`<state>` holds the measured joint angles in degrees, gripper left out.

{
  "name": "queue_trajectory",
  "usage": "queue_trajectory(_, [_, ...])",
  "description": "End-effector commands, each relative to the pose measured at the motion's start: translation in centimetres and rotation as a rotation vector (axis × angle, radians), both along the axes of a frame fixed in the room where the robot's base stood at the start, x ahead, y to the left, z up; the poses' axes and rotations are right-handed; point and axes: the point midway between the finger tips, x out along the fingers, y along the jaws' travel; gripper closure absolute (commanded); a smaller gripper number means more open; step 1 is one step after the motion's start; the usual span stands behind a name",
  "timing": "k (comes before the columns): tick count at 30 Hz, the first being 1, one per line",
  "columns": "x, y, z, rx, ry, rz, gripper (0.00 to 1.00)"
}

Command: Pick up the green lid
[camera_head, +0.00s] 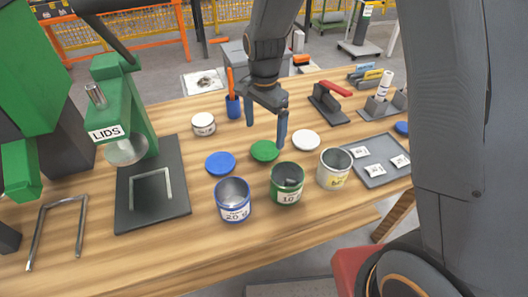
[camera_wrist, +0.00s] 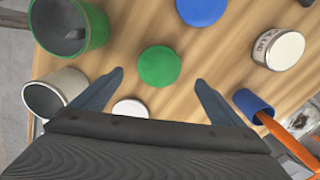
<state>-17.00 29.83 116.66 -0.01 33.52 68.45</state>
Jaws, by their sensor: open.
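The green lid (camera_head: 265,150) lies flat on the wooden table, behind the green can (camera_head: 287,183) and between the blue lid (camera_head: 221,163) and the white lid (camera_head: 306,140). My gripper (camera_head: 266,132) is above the table near the green lid, fingers pointing down, open and empty. In the wrist view, the green lid (camera_wrist: 159,66) is fully visible beyond and between my two open fingertips (camera_wrist: 160,77). The gripper does not appear to touch it.
A blue can (camera_head: 233,199) and a white can (camera_head: 334,168) stand near the front edge. A closed white tin (camera_head: 204,124) and a blue cup (camera_head: 234,107) stand behind. A lid press (camera_head: 125,150) is at left, a grey tray (camera_head: 376,160) at right.

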Motion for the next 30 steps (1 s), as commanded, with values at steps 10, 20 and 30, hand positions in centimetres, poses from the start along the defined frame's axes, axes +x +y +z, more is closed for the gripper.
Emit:
queue_trajectory(10, [-0.2,-0.1,-3.0,-0.001,0.004,0.000,0.07])
queue_trajectory(20, [-0.2,-0.2,-6.7,0.000,0.002,0.000,0.07])
queue_trajectory(30, [-0.1,-0.3,-7.3,0.000,0.000,-0.001,0.07])
